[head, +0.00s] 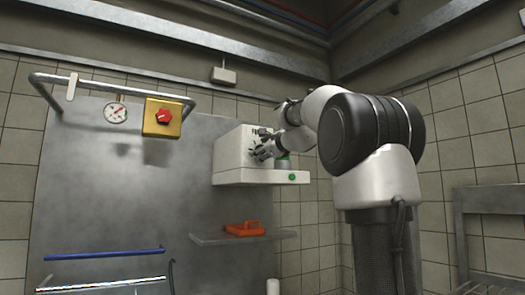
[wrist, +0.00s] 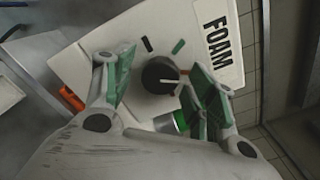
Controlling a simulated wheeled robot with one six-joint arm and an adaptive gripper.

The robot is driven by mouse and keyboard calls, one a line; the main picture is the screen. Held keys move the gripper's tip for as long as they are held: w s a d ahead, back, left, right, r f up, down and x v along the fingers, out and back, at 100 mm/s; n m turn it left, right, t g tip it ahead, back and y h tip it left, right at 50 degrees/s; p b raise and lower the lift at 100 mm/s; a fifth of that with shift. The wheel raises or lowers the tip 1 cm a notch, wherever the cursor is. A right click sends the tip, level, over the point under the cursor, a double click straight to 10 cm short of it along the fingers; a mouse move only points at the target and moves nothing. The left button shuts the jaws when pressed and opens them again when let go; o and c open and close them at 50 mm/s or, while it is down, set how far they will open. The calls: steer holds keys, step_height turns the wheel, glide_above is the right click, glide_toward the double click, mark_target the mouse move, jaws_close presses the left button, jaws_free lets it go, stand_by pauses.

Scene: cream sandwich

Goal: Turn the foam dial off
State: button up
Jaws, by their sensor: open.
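The foam dial (wrist: 158,76) is a round black knob on a white box (head: 229,158) labelled FOAM (wrist: 218,42) in the wrist view. Its pale pointer points right in that view. A black mark (wrist: 147,44) and a green mark (wrist: 179,46) sit on the panel beyond it, and the pointer lines up with neither. My gripper (wrist: 162,74) is open, with one green-padded finger on each side of the dial. I cannot tell whether the pads touch it. In the head view my gripper (head: 264,148) is at the box front and hides most of the dial.
A yellow box with a red knob (head: 163,117) and a gauge (head: 116,113) are on the panel at left. A metal rail (head: 120,86) runs above them. A shelf (head: 215,239) below the white box holds an orange object (head: 244,229).

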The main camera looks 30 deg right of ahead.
steer(key=c, duration=1)
steer(key=shift+c, duration=0.2)
steer(key=shift+n, duration=0.3)
steer(key=shift+f+n, duration=0.1)
steer(key=shift+n, duration=11.7)
